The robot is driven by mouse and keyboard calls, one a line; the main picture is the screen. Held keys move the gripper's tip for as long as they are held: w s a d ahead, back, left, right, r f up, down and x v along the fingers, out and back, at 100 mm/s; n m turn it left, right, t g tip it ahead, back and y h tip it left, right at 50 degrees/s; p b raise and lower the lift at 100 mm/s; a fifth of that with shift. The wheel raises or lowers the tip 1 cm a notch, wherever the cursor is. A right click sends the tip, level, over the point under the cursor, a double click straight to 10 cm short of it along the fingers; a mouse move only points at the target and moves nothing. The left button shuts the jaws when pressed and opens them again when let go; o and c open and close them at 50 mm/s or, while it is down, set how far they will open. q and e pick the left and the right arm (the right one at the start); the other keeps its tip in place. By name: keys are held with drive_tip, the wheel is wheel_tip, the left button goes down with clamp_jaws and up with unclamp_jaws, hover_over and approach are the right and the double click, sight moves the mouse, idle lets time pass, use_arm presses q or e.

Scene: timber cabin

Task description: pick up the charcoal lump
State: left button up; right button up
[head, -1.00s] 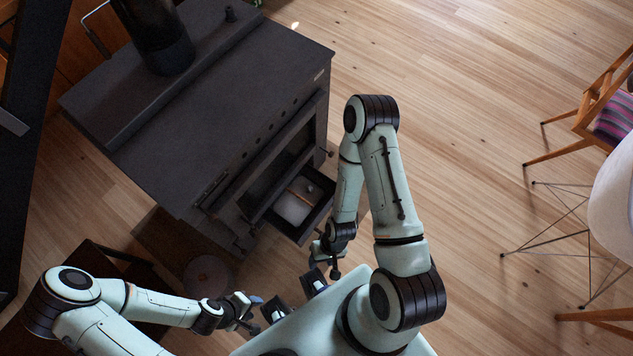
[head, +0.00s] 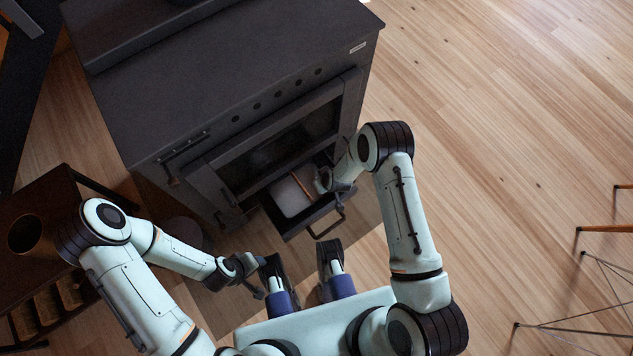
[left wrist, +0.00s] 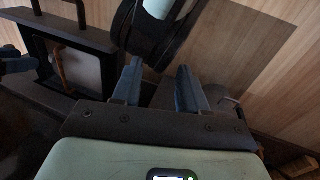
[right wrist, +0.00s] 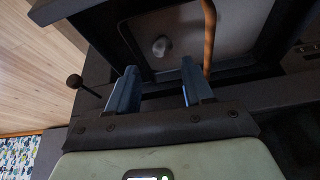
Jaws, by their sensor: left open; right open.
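The charcoal lump (right wrist: 161,46) is a small grey, rounded piece. It lies on the pale floor of the open stove drawer (head: 289,237) in the right wrist view. I cannot make it out in the head view, where my right gripper is near that spot. My right gripper (right wrist: 157,80) is open and empty, with its fingers pointing toward the drawer and the lump ahead, roughly between them in the picture. In the head view it is at the drawer's right side (head: 330,183). My left gripper (left wrist: 158,82) is open and empty, left of and nearer than the drawer.
A thin orange-brown rod (right wrist: 208,35) crosses the drawer to the right of the lump. The dark stove (head: 230,85) stands behind the drawer. A drawer handle (head: 327,222) sticks out in front. A dark shelf unit (head: 40,215) stands at left. The wooden floor at right is mostly clear.

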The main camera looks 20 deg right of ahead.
drive_tip(key=x, duration=0.3)
drive_tip(key=shift+a+b, duration=0.1)
drive_tip(key=shift+b, duration=0.25)
drive_tip(key=b+x, duration=0.1)
drive_tip(key=x, duration=0.3)
drive_tip(key=shift+a+f+b, duration=0.15)
drive_tip(key=shift+f+b, duration=0.1)
drive_tip(key=shift+b, duration=0.15)
drive_tip(key=shift+w+f, duration=0.2)
drive_tip(key=shift+f, duration=0.15)
use_arm(q)
drive_tip(key=w+a+f+t, duration=0.1)
drive_tip(key=w+a+f, duration=0.1)
drive_tip(key=w+f, duration=0.1)
drive_tip(key=shift+w+a+f+t+y, duration=0.2)
drive_tip(key=shift+w+a+t+y, duration=0.15)
drive_tip(key=shift+w, duration=0.45)
drive_tip(key=shift+d, duration=0.1)
use_arm(e)
drive_tip(key=c, duration=0.8)
